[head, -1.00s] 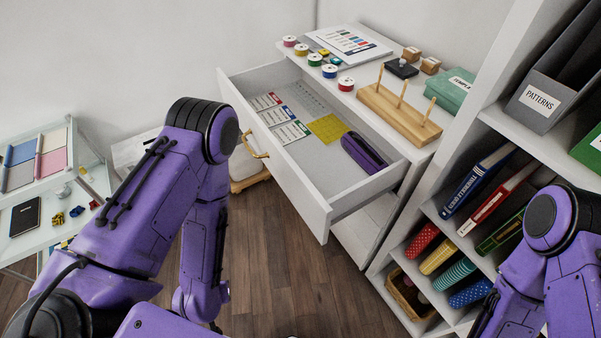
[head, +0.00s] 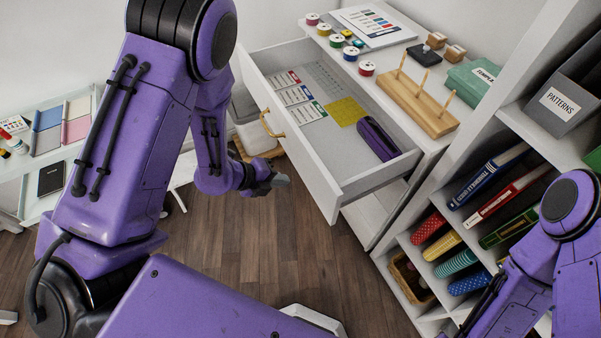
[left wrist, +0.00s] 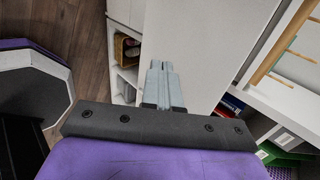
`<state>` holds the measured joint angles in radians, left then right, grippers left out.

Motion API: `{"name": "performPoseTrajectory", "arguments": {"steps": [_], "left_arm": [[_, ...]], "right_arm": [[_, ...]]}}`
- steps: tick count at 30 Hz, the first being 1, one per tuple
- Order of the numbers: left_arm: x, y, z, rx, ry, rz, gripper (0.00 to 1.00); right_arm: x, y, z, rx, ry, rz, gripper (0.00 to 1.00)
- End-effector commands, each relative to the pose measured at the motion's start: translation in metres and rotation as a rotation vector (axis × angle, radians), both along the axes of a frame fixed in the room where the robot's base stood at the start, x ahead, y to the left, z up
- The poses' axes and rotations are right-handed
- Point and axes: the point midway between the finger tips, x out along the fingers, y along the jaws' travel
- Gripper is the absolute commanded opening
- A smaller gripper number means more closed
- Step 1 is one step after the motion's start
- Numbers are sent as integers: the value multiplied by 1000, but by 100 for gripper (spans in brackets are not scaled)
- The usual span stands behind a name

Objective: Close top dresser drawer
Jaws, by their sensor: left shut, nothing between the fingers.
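The top dresser drawer (head: 312,168) is pulled out of the white dresser in the head view. Its front panel has a gold handle (head: 270,123). Inside lie labelled cards, a yellow square and a purple case. My left gripper (head: 281,181) is shut and empty, in front of the drawer's front panel and lower than the handle in the picture. I cannot tell whether it touches the panel. In the left wrist view the shut fingers (left wrist: 163,78) show against a large white panel (left wrist: 207,45), likely the drawer front. My right gripper is out of view; only its arm shows.
The dresser top (head: 392,78) holds thread spools, a wooden peg stand (head: 418,102) and a green box (head: 472,84). A shelf unit (head: 412,245) with binders and fabric rolls stands at right. A side table (head: 17,190) is at left. The wooden floor between is clear.

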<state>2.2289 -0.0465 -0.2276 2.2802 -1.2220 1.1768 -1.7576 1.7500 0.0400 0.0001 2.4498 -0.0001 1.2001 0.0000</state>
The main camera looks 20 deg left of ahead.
Motion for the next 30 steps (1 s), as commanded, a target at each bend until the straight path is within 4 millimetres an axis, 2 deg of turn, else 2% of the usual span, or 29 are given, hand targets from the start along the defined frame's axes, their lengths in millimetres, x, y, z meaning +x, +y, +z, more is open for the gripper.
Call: {"name": "performPoseTrajectory", "arguments": {"steps": [4,6,11,30], "left_arm": [[17,-16,-21,-2,3,-1,0],[28,-25,-16,-2,-1,-2,0],[42,-37,-18,-2,1,1,0],[52,-40,-21,-2,0,18,0]], "right_arm": [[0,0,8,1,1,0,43],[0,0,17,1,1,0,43],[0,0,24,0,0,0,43],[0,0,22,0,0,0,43]]}}
